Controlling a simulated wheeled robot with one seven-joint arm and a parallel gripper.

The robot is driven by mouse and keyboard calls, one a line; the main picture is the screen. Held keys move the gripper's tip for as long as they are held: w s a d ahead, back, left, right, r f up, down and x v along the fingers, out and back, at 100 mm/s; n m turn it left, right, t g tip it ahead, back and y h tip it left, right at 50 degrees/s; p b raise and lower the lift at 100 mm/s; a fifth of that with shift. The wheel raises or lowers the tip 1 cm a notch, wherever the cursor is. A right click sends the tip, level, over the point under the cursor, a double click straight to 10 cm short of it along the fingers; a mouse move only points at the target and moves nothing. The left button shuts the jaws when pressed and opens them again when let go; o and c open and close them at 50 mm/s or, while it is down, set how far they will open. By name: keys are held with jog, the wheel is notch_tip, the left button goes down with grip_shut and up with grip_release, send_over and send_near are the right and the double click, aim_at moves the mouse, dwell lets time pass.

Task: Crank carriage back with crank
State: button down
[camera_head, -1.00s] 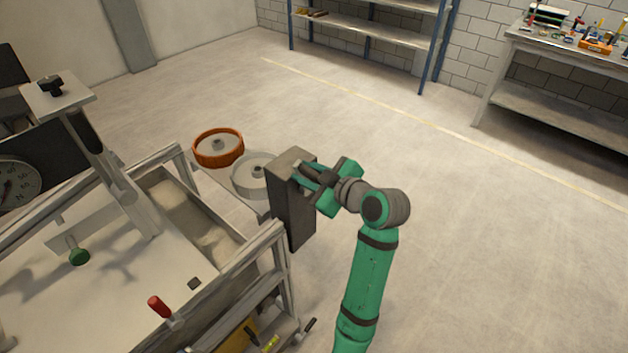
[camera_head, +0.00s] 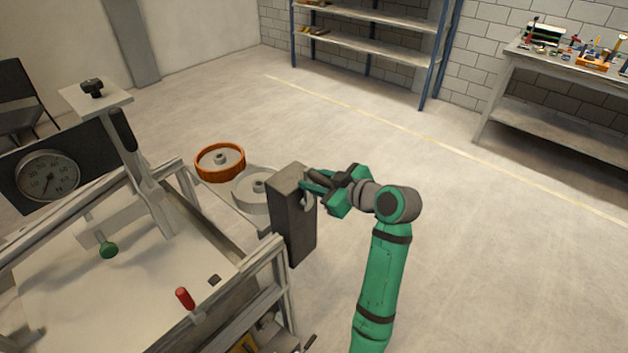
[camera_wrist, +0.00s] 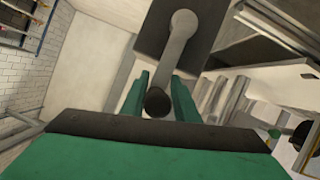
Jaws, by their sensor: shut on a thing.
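The crank is a grey arm (camera_wrist: 178,50) on a dark box (camera_head: 292,215) at the end of the metal frame. Its dark round handle (camera_wrist: 157,102) lies between the two green fingers of my gripper (camera_wrist: 158,97) in the wrist view. My gripper (camera_head: 316,186) is shut on this handle, at the right side of the box. The carriage is a pale plate (camera_head: 110,285) with a post (camera_head: 150,195), a green knob (camera_head: 109,250) and a red handle (camera_head: 185,298). It sits over the frame and covers most of the bed. My fingers partly hide the crank in the head view.
A dial gauge (camera_head: 48,176) stands at the left. A shelf (camera_head: 375,45) and a workbench (camera_head: 560,75) stand at the back. The floor to the right is clear.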

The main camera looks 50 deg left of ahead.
jog(key=shift+w+d+r, duration=0.15)
jog(key=shift+w, duration=0.45)
jog(key=c, duration=1.6)
grip_release()
jog(key=shift+w, duration=0.1)
jog(key=shift+o, duration=0.2)
jog(key=shift+s+f, duration=0.2)
jog(key=shift+s, duration=0.2)
jog(key=v, duration=1)
jog(key=shift+d, duration=0.2)
jog(key=shift+r, duration=0.1)
